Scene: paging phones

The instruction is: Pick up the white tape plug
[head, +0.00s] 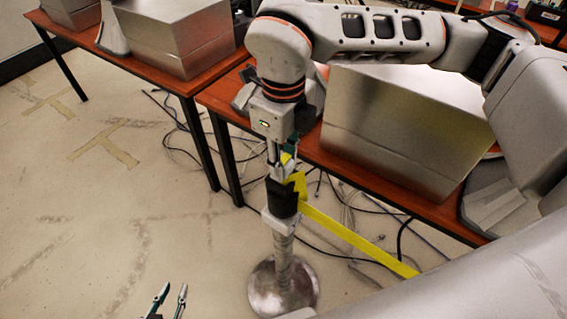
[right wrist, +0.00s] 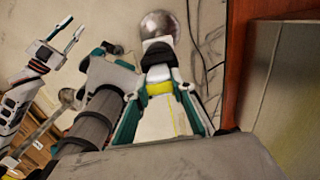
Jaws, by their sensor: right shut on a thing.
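A stanchion post (head: 282,248) with a black head (head: 283,198) stands on a round metal base (head: 284,295), at the middle of the head view. My right gripper (head: 285,160) points down just above the head. In the right wrist view, its teal fingers (right wrist: 158,100) are on both sides of the white tape plug (right wrist: 159,72), with yellow tape (right wrist: 159,88) between them. The plug is largely hidden by the fingers in the head view. My left gripper (head: 175,289) is open and empty over the floor at the bottom; it also shows in the right wrist view (right wrist: 74,28).
Yellow tape (head: 355,238) stretches from the post to the lower right. A red-brown table (head: 225,100) with large metal boxes (head: 395,125) is close behind the post. Cables (head: 180,150) lie on the floor beneath it. Floor on the left (head: 100,230) is clear.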

